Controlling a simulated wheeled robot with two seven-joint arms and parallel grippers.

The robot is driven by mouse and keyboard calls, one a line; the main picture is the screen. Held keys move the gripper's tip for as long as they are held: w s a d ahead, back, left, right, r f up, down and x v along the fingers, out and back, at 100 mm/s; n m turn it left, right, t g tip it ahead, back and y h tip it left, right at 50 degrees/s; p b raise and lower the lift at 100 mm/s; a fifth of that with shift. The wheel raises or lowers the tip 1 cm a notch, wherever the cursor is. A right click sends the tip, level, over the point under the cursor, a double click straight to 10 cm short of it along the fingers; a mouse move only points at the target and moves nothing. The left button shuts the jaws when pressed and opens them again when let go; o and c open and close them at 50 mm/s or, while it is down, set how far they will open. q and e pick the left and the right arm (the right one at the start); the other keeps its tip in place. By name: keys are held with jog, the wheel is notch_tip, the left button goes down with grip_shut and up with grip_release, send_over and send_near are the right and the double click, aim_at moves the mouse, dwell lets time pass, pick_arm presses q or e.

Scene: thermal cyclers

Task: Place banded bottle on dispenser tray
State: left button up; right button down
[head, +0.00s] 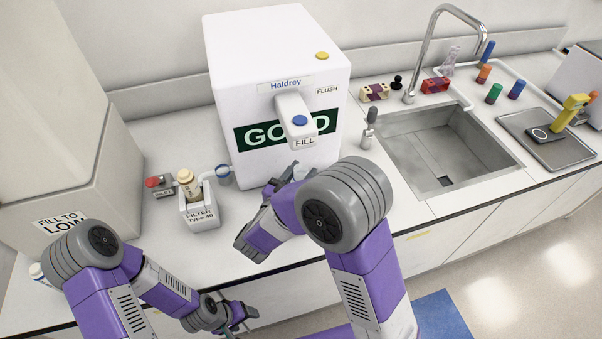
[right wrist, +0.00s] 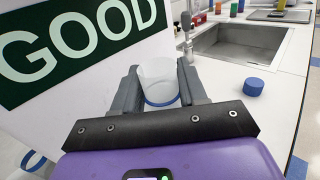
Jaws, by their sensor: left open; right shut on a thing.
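The banded bottle (right wrist: 158,76), a pale, translucent vessel with a blue band near its lower end, sits between the fingers of my right gripper (right wrist: 160,88) in the right wrist view. The gripper is shut on it. In the head view my right gripper (head: 289,176) is low in front of the white Haldrey dispenser (head: 230,80), below its FILL spout (head: 297,118). The arm and gripper largely hide the bottle there. I cannot make out the dispenser tray, or whether the bottle touches it. My left gripper (head: 238,316) is open and empty, low beyond the counter's front edge.
A blue cap (right wrist: 253,86) lies on the counter right of the bottle. The sink (head: 440,150) is to the right.

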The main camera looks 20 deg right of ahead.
jog(key=c, duration=0.6)
grip_release()
jog(key=shift+w+f, duration=0.1)
jog(key=shift+c, duration=0.2)
jog(key=v, duration=1.2)
jog(key=shift+p, duration=0.4)
